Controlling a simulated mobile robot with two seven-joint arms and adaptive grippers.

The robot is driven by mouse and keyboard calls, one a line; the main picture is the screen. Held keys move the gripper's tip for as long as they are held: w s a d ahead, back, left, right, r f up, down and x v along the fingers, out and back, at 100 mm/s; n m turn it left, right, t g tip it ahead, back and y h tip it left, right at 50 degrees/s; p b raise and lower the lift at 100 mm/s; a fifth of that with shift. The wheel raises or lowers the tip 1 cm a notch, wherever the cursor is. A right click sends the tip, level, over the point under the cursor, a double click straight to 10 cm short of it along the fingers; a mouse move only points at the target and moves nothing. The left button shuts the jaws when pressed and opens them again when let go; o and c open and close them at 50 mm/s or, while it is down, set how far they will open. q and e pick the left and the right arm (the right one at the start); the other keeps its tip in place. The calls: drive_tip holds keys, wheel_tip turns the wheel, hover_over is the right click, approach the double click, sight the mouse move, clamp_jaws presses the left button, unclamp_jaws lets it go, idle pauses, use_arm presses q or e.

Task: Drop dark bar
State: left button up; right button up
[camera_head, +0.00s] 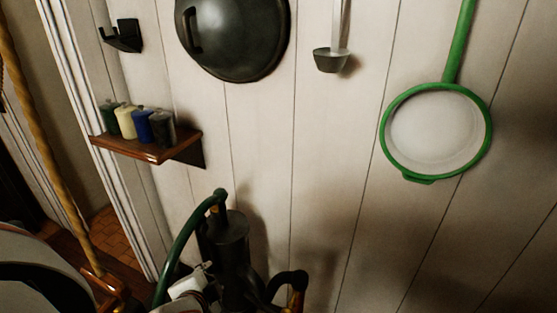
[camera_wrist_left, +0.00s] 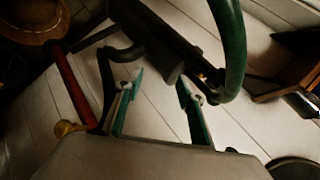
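A dark, thick bar-like cylinder (camera_head: 230,245) stands near the wall at the lower middle of the head view. A green curved tube (camera_head: 178,247) and a black bent piece (camera_head: 287,280) flank it. In the left wrist view the dark cylinder (camera_wrist_left: 165,40) lies beyond the fingers. I cannot tell for sure that it is the dark bar. My left gripper (camera_wrist_left: 160,82) has its teal-padded fingers apart, with pale planks showing between them; nothing is clearly clamped. In the head view the gripper (camera_head: 192,283) is partly hidden beside the cylinder. My right gripper is not in view.
A small wooden shelf (camera_head: 150,148) with several jars juts from the wall. A black lid (camera_head: 235,40), a ladle (camera_head: 332,58) and a green-rimmed strainer (camera_head: 436,131) hang there. A rope (camera_head: 45,150) hangs at the left. The lower right wall is bare.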

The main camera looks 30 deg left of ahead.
use_arm(q)
drive_tip(key=w+r+t, duration=0.6)
drive_tip(key=w+r, duration=0.7)
drive_tip(key=r, duration=0.1)
drive_tip(key=w+d+r+m+t+h, duration=0.15)
drive_tip(key=w+r+t, duration=0.25)
drive_tip(key=r, duration=0.5)
drive_tip(key=w+d+r+t, duration=0.2)
drive_tip(key=w+r+t, duration=0.1)
drive_tip(key=r, duration=0.7)
drive_tip(key=s+d+r+m+g+h, duration=0.2)
drive_tip(key=d+r+m+g+h, duration=0.3)
drive_tip(key=r+m+h, duration=0.4)
drive_tip(key=s+d+r+m+g+h, duration=0.25)
drive_tip(key=d+r+m+h, duration=0.45)
drive_tip(key=r+m, duration=0.5)
drive_tip(key=s+d+r+m+g+h, duration=0.2)
drive_tip(key=d+r+m+g+h, duration=0.3)
drive_tip(key=r+m+h, duration=0.45)
drive_tip(key=a+r+n+t+y, duration=0.6)
drive_tip(key=a+r+y, duration=0.6)
drive_tip(key=a, duration=0.4)
drive_tip(key=x, duration=0.3)
drive_tip(key=p+x, duration=0.1)
drive_tip(key=x, duration=0.3)
drive_tip(key=shift+s+d+f, duration=0.1)
drive_tip(key=shift+d, duration=0.25)
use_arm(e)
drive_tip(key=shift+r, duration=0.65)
